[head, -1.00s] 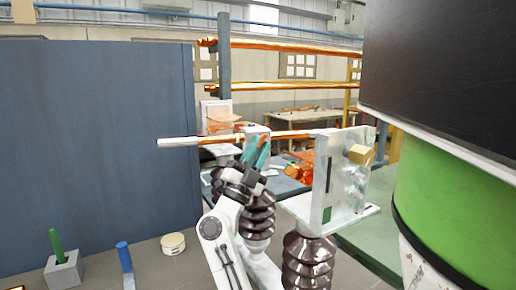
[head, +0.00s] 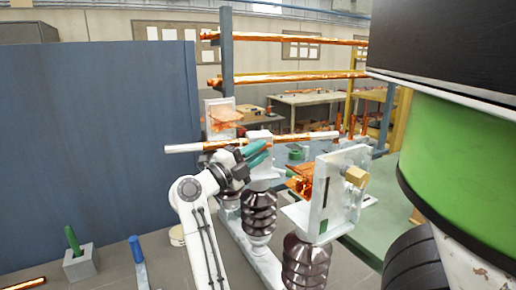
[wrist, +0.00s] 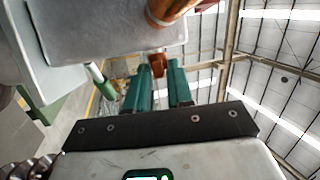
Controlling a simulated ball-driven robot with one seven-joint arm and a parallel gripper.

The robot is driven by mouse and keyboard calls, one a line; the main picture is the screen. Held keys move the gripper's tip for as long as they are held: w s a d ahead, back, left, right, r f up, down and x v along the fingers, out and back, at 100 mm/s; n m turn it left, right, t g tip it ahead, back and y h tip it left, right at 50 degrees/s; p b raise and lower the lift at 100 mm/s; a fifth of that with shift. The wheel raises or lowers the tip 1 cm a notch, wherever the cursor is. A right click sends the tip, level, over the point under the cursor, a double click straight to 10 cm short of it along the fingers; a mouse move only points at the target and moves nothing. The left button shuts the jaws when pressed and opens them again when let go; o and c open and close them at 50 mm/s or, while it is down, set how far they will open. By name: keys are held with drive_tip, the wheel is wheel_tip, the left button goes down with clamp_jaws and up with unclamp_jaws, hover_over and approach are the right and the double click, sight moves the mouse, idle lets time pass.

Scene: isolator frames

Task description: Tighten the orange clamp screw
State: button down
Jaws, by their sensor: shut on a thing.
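My gripper (head: 262,152) has teal fingers. In the head view they point to the right, just below the long bar and close to the white clamp block (head: 260,136). In the wrist view my gripper (wrist: 159,70) is shut on a small orange piece, which looks like the orange clamp screw (wrist: 158,64). The screw sits between the fingertips, under a grey block (wrist: 110,35). In the head view the fingers and block hide the screw. The copper bar (head: 290,137) with pale ends lies across the block; its copper surface also shows in the wrist view (wrist: 168,10).
A nearer white plate (head: 328,195) with a brass nut (head: 355,176) stands right of my arm on a dark ribbed insulator (head: 305,262). A blue-grey panel (head: 90,140) fills the left. A green-handled tool in a grey block (head: 80,265) sits at lower left.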

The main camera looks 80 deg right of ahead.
idle(0.4)
drive_tip(key=c, duration=1)
unclamp_jaws()
drive_tip(key=shift+w+a, duration=0.1)
drive_tip(key=shift+b+v, duration=1.9)
drive_tip(key=shift+v, duration=3.4)
drive_tip(key=shift+w+r, duration=0.1)
drive_tip(key=shift+r, duration=0.05)
